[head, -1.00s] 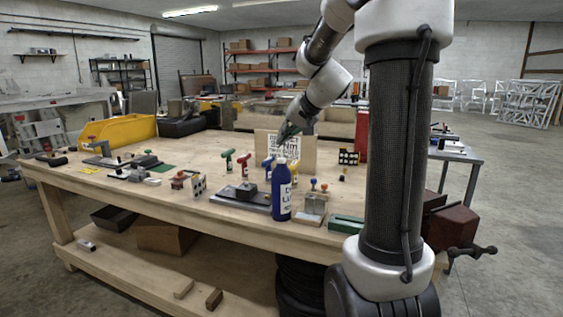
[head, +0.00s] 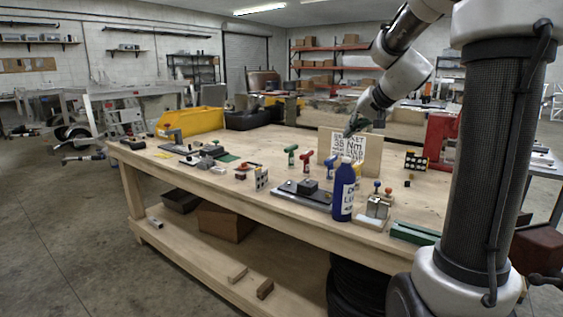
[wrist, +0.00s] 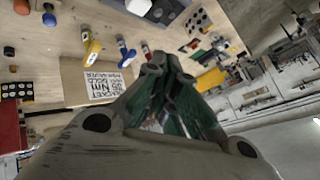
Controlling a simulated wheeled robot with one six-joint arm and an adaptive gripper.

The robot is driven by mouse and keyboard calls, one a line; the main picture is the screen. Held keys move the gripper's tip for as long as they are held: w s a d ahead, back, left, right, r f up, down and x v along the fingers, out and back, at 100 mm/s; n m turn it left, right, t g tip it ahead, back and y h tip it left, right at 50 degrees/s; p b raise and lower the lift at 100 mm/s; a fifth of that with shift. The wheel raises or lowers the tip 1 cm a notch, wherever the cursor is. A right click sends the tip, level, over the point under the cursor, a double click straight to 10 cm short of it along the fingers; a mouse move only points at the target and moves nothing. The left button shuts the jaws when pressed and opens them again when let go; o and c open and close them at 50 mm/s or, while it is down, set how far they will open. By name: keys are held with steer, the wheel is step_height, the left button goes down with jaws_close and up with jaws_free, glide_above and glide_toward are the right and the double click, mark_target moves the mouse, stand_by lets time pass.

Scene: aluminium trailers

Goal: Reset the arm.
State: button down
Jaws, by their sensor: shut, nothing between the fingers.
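My gripper (head: 351,128) hangs in the air above the wooden workbench (head: 240,200), in front of the upright sign board, at the end of my bent arm. In the wrist view my gripper (wrist: 160,66) has its dark and green fingers drawn together at the tips, shut with nothing held. Below it in that view lie the bench top and the printed sign (wrist: 103,84).
A blue bottle (head: 343,190) stands near the bench's front edge. Open floor (head: 75,220) lies left of the bench.

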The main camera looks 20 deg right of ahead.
steer(key=s+f+g, duration=0.3)
steer(key=s+f, duration=0.3)
steer(key=s, duration=0.2)
steer(key=s+a+n+g+h, duration=0.1)
steer(key=s+a+n, duration=0.2)
steer(key=s, duration=0.8)
steer(key=s+a+n+h, duration=0.1)
steer(key=s+a+n, duration=0.2)
steer(key=s, duration=0.9)
steer(key=shift+a+f+g, duration=0.4)
steer(key=shift+a, duration=0.7)
